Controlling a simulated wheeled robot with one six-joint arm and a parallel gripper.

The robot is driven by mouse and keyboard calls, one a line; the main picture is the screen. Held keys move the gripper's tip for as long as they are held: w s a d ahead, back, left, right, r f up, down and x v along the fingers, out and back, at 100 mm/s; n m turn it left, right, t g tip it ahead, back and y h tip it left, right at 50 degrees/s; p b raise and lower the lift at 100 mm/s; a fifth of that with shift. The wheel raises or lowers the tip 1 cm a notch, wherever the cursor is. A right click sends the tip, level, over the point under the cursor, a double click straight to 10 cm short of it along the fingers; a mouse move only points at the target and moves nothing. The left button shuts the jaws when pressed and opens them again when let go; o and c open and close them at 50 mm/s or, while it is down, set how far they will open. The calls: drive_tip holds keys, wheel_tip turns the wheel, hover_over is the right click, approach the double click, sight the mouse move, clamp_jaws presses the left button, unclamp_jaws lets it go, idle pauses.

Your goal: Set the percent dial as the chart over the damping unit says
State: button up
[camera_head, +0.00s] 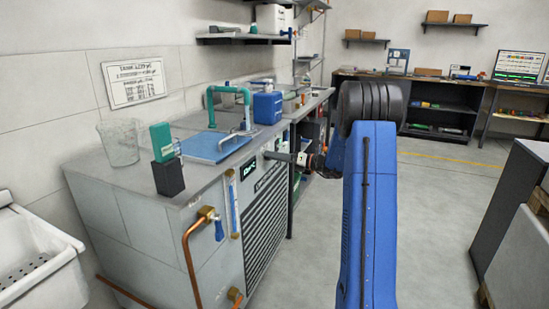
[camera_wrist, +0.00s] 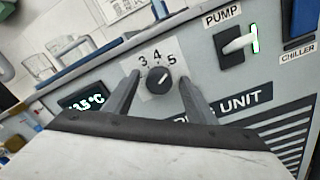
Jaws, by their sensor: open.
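The chart (camera_head: 135,82) hangs on the wall above the grey unit (camera_head: 185,215); its lines are too small to read. In the wrist view, the dial (camera_wrist: 158,81) is a black round knob on a pale plate marked 3, 4 and 5. A white mark on the knob points to the upper right, near the 5; its exact setting is hard to tell. My gripper (camera_wrist: 160,92) is open, with one finger on either side of the dial. I cannot tell whether they touch it. In the head view my gripper (camera_head: 305,160) is at the unit's front.
A lit temperature display (camera_wrist: 85,102) is left of the dial. A white PUMP lever (camera_wrist: 238,45) and a CHILLER label (camera_wrist: 298,52) are to its right. Copper pipes (camera_head: 190,255) and a blue-handled valve (camera_head: 217,228) are on the unit's near side.

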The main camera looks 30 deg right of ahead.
drive_tip(key=c, duration=1)
drive_tip(key=shift+c, duration=0.2)
drive_tip(key=shift+n, duration=0.3)
drive_tip(key=shift+s+a+f+n+h, duration=0.1)
drive_tip(key=shift+n+h, duration=0.05)
drive_tip(key=shift+n, duration=3.6)
drive_tip(key=shift+s+a+r+n+h, duration=0.1)
drive_tip(key=shift+n+h, duration=0.1)
drive_tip(key=shift+n, duration=3.6)
drive_tip(key=shift+a+f+n+h, duration=0.1)
drive_tip(key=shift+n+h, duration=0.05)
drive_tip(key=shift+n, duration=3.6)
